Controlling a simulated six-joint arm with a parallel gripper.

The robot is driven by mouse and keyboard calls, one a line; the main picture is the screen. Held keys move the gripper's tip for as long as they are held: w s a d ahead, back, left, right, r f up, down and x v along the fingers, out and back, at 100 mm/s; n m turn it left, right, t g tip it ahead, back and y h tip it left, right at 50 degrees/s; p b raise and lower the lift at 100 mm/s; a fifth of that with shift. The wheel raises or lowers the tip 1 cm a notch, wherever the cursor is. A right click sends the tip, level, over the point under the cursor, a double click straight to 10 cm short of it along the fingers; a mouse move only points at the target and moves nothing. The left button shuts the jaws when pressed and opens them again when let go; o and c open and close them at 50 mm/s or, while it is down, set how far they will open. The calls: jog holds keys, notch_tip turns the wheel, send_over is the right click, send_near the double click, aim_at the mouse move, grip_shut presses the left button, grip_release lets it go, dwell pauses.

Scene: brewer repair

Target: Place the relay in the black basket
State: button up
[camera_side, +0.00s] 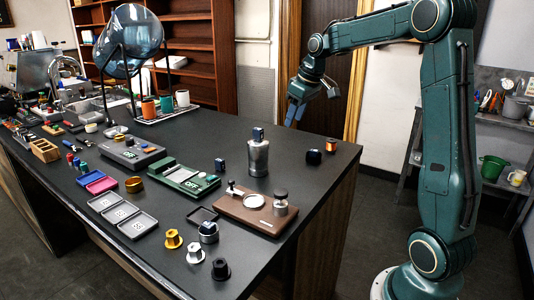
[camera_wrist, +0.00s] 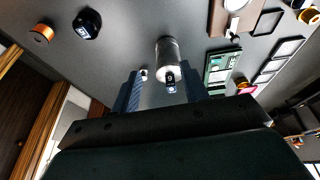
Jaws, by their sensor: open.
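Several small dark blocks with pale marked faces look like relays; I cannot tell which is meant. One block (camera_side: 258,134) stands on top of a silver canister (camera_side: 258,158). In the wrist view this block (camera_wrist: 170,83) shows between my fingers in the picture, beyond the tips, with the canister (camera_wrist: 168,52) behind it. Another block (camera_side: 314,157) lies near the right table edge, also in the wrist view (camera_wrist: 87,24). My gripper (camera_side: 298,112) is open and empty, above and right of the canister; it frames the wrist view (camera_wrist: 160,84). No clear black basket shows; a shallow black tray (camera_side: 203,215) lies left of the brown board.
A brown board (camera_side: 243,222) with metal parts and a green device (camera_side: 184,180) lie near the canister. A copper ring (camera_side: 331,145) sits at right. A glass globe (camera_side: 128,40) rises behind.

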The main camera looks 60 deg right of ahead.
jog(key=s+a+r, duration=0.3)
jog(key=s+a, duration=0.2)
jog(key=a, duration=0.5)
jog(key=s+a+f+t, duration=0.1)
jog(key=s+a+f, duration=0.1)
jog(key=s+a, duration=0.4)
jog(key=s+a+f, duration=0.1)
jog(key=s+a, duration=0.6)
jog(key=s, duration=0.5)
jog(key=shift+f+t, duration=0.35)
jog(key=shift+t, duration=0.05)
jog(key=shift+a, duration=0.1)
